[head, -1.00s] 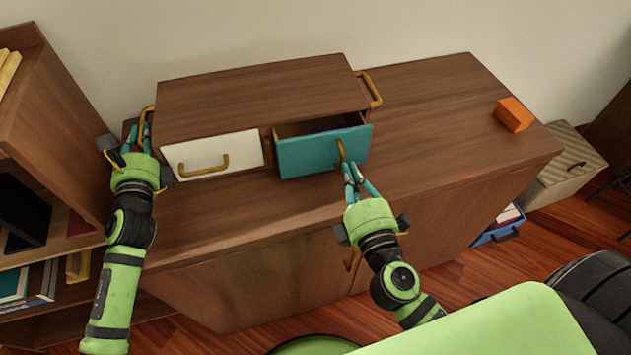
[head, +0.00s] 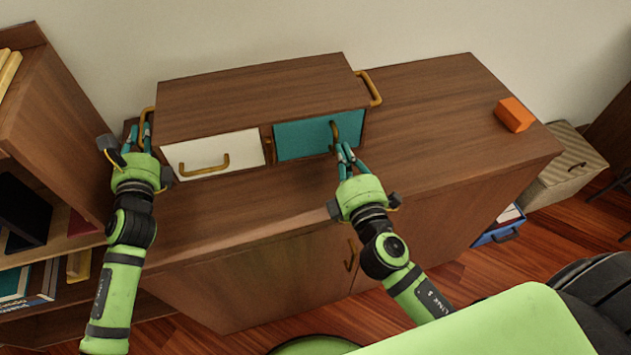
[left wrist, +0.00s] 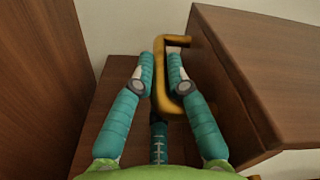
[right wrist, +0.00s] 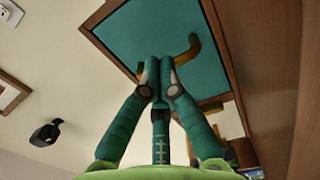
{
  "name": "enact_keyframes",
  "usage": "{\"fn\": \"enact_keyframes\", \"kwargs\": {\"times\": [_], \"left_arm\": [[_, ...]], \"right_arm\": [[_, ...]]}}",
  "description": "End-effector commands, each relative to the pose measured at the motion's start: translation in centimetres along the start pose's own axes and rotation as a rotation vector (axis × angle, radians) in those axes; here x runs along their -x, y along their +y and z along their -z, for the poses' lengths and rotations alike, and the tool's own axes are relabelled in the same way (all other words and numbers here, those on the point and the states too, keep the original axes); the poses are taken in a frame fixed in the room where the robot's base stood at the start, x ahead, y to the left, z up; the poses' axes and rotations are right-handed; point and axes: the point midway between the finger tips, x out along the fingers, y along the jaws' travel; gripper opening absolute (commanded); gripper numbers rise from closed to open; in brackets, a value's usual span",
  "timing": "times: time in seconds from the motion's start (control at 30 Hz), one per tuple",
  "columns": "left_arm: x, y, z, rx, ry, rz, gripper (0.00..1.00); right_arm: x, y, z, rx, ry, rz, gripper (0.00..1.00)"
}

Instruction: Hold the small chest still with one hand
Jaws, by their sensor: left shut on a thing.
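The small chest (head: 250,95) is a brown wooden box on top of a cabinet, with a white drawer (head: 200,153) and a teal drawer (head: 300,141), both flush with its front. It has brass handles on both ends. My left gripper (head: 140,135) is shut on the left end handle (left wrist: 183,85), which runs between its fingertips in the left wrist view. My right gripper (head: 345,158) has its fingertips together at the teal drawer's brass handle (right wrist: 190,48). The fingers hide part of that handle, and I cannot tell whether they touch it.
The cabinet top (head: 420,120) is clear around the chest's front and right. An orange block (head: 513,114) lies at its right end. A bookshelf (head: 50,130) stands close on the left. A striped box (head: 565,165) and a blue bin (head: 497,232) are to the right.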

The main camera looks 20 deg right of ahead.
Motion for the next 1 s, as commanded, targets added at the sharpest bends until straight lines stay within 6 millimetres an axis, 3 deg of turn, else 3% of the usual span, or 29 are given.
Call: {"fn": "enact_keyframes", "kwargs": {"times": [0.03,0.27,0.8,1.0], "left_arm": [[0.3,0.4,1.1,-0.006,0.020,-0.005,0.00],[0.3,0.3,1.1,-0.004,0.020,-0.004,0.00],[0.3,0.3,1.1,0.001,0.020,-0.004,0.00],[0.3,0.3,1.1,0.002,0.021,-0.005,0.00]], "right_arm": [[-0.3,-0.1,0.0,-0.001,-0.001,-0.001,0.00],[-0.6,-0.1,0.0,-0.002,0.001,0.000,0.00],[3.6,-0.2,0.1,-0.002,-0.001,0.001,0.00],[4.3,-0.1,0.1,-0.001,0.001,0.000,0.00]]}}
